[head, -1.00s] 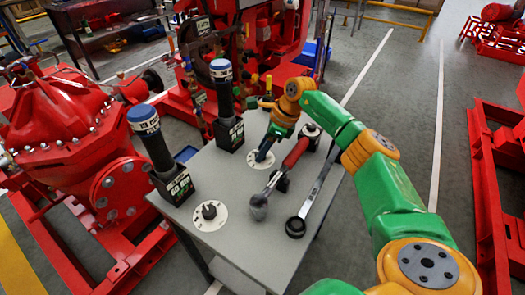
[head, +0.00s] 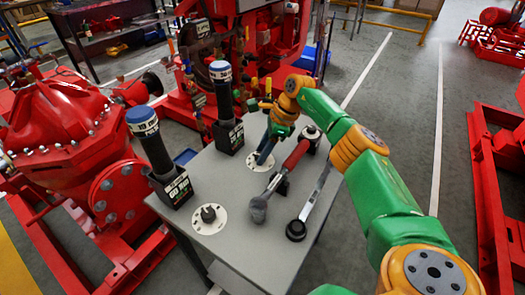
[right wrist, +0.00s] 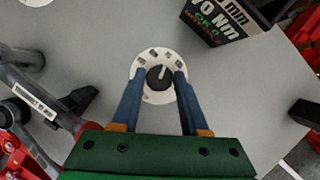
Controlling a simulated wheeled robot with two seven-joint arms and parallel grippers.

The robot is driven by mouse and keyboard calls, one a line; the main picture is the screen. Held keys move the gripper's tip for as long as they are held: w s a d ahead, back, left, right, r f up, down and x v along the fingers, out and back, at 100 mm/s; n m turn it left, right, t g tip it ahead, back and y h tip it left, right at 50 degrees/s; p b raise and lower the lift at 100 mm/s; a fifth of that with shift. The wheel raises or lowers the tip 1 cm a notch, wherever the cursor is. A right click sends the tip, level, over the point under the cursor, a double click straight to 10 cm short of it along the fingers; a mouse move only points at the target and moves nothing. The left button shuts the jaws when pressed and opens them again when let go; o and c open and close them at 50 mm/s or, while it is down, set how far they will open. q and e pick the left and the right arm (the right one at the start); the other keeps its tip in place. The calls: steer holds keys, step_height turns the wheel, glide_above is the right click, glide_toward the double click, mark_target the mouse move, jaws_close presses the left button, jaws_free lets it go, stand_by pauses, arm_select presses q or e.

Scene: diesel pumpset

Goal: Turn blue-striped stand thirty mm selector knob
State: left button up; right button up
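A dark round selector knob (right wrist: 160,78) with a pale pointer line sits on a white marked dial plate (right wrist: 153,95) in the right wrist view. My right gripper (right wrist: 160,74) points down at it, its blue fingers open on either side of the knob; contact is not clear. In the head view my right gripper (head: 262,158) is over the far dial, whose knob is hidden. The far stand (head: 222,100), black with a blue-and-white top, is beside this dial. A similar stand (head: 155,150) is nearer, beside another dial with a dark knob (head: 208,213). My left gripper is out of view.
The grey table (head: 245,250) also holds a red-handled tool (head: 292,158) and a long wrench-like bar (head: 313,200), close to the right of my gripper. Red pump machinery (head: 85,150) stands to the left. The table's front is clear.

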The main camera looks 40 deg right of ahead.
steer(key=o, duration=0.3)
steer(key=v, duration=0.7)
steer(key=shift+d, duration=0.1)
